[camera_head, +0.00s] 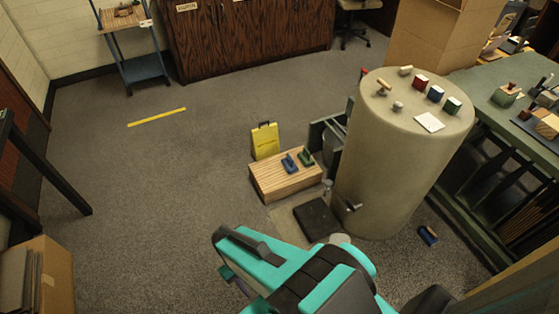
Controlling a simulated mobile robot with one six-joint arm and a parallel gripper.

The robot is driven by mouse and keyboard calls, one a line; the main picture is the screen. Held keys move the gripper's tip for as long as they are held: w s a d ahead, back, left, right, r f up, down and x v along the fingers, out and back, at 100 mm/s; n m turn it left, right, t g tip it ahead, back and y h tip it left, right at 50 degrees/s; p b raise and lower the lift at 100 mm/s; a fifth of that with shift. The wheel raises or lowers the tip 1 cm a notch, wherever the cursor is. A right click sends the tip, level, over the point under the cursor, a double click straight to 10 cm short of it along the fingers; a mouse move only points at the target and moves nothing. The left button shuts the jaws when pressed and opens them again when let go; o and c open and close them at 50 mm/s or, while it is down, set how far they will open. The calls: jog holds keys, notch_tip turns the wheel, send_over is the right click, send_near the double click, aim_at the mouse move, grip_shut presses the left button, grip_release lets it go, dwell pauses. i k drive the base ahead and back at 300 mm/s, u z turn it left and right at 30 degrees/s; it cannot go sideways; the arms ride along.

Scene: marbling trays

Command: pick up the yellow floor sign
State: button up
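The yellow floor sign (265,141) stands upright on the floor near the middle of the view, with a dark handle at its top and dark marks on its face. It stands just behind a striped wooden box (283,184), which hides its lower edge. My teal and black arm reaches in from the bottom of the view, in front of the box and well apart from the sign. I cannot make out my gripper's fingers.
A large beige cylinder (392,160) stands right of the box, with small stamps on top. A dark block (316,219) lies in front of the box. A cardboard box (52,270) is at lower left. The floor (150,200) left of the sign is clear.

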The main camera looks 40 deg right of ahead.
aim_at(264, 144)
jog(key=z, duration=0.1)
jog(key=i, duration=1)
jog(key=z, duration=0.3)
